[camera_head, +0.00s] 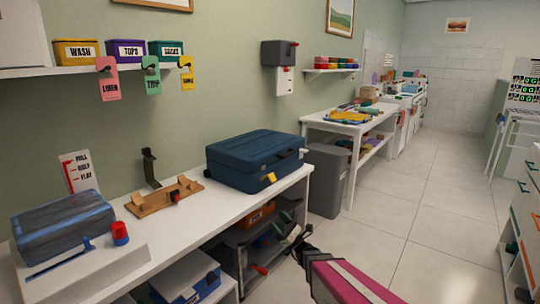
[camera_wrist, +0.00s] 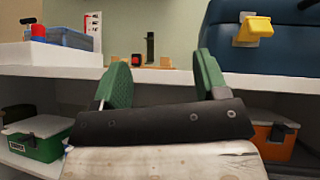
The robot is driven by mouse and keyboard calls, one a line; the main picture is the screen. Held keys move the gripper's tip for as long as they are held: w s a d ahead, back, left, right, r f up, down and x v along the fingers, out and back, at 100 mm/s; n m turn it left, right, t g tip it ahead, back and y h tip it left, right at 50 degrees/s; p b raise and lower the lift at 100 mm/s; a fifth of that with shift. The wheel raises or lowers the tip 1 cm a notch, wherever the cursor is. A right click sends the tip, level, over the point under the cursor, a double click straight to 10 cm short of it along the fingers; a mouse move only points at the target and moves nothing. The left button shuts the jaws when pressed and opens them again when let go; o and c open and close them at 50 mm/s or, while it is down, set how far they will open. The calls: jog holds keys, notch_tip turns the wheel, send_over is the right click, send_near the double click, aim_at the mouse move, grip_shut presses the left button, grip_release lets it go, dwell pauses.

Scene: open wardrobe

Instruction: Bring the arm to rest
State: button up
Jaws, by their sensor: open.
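My gripper (camera_wrist: 162,88) shows in the wrist view with its two green fingers spread apart and nothing between them. In the head view my gripper (camera_head: 299,238) is at the end of my pink arm, low in front of the white bench (camera_head: 150,228). The fingers are small there and hard to make out. A dark blue suitcase (camera_head: 255,160) lies shut on the bench, above and beyond my gripper; it also shows at the upper right of the wrist view (camera_wrist: 275,45), with a yellow latch (camera_wrist: 254,28).
Below the bench top are shelves with an orange box (camera_head: 255,215) and a green case (camera_wrist: 35,138). A wooden stand (camera_head: 165,198) and a blue packed case (camera_head: 62,225) are on the bench. A grey bin (camera_head: 327,180) stands beyond it. The tiled floor (camera_head: 430,220) at right is clear.

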jog(key=s+a+f+n+g+h, duration=0.2)
jog(key=s+f+n+g+h, duration=0.75)
jog(key=n+g+h, duration=0.3)
jog(key=s+d+f+n+t+h, duration=0.1)
jog(key=d+n+h, duration=0.2)
jog(key=d+h, duration=0.3)
jog(key=s+d+f+n+h, duration=0.1)
jog(key=d+n+h, duration=0.3)
jog(key=d, duration=0.7)
jog(key=shift+s+d+t+h, duration=0.3)
jog(key=shift+t+h, duration=0.05)
jog(key=shift+h, duration=0.7)
